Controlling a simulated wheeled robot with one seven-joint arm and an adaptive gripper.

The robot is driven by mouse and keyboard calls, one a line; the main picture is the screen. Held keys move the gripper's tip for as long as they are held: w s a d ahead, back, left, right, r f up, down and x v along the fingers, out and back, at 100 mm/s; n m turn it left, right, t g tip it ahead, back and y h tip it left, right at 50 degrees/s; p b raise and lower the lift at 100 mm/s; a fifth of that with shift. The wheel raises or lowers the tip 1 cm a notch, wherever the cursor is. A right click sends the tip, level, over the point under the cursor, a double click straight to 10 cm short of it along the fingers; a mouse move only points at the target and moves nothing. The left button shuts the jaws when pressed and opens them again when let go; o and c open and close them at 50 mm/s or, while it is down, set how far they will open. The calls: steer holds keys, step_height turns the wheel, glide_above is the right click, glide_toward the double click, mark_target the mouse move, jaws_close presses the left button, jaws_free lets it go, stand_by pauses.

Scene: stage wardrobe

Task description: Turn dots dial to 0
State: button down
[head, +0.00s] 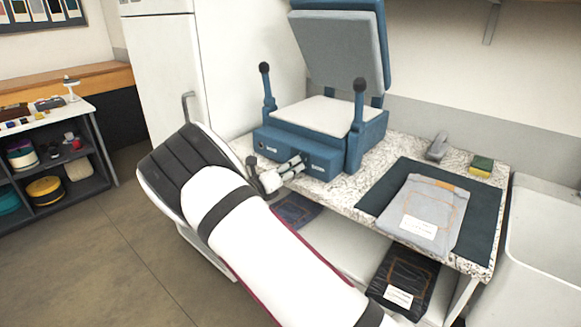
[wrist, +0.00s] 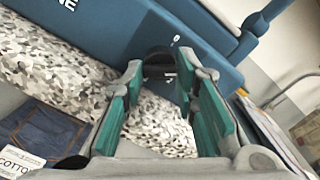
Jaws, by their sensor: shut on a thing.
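The blue heat press (head: 320,140) stands on the speckled counter with its lid raised. In the wrist view, a dark round dial (wrist: 159,58) on its blue front panel (wrist: 105,28) sits between the fingertips. I take it for the dots dial; its setting cannot be read. My gripper (wrist: 158,68) has its green-padded fingers on either side of the dial, shut on it. In the head view, my gripper (head: 302,162) reaches the press's front panel and hides the dial.
A grey folded garment (head: 428,205) lies on a dark mat (head: 385,190) at right. A grey tool (head: 437,147) and a yellow-green sponge (head: 482,166) are behind it. Dark folded garments (head: 400,285) lie on the shelf below. A sink (head: 550,225) is at far right.

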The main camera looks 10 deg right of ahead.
steer(key=n, duration=0.5)
steer(key=shift+n, duration=0.3)
steer(key=n, duration=0.5)
steer(key=shift+p, duration=0.3)
steer(key=shift+n, duration=0.3)
steer(key=c, duration=1.3)
jaws_free()
steer(key=shift+a, duration=0.1)
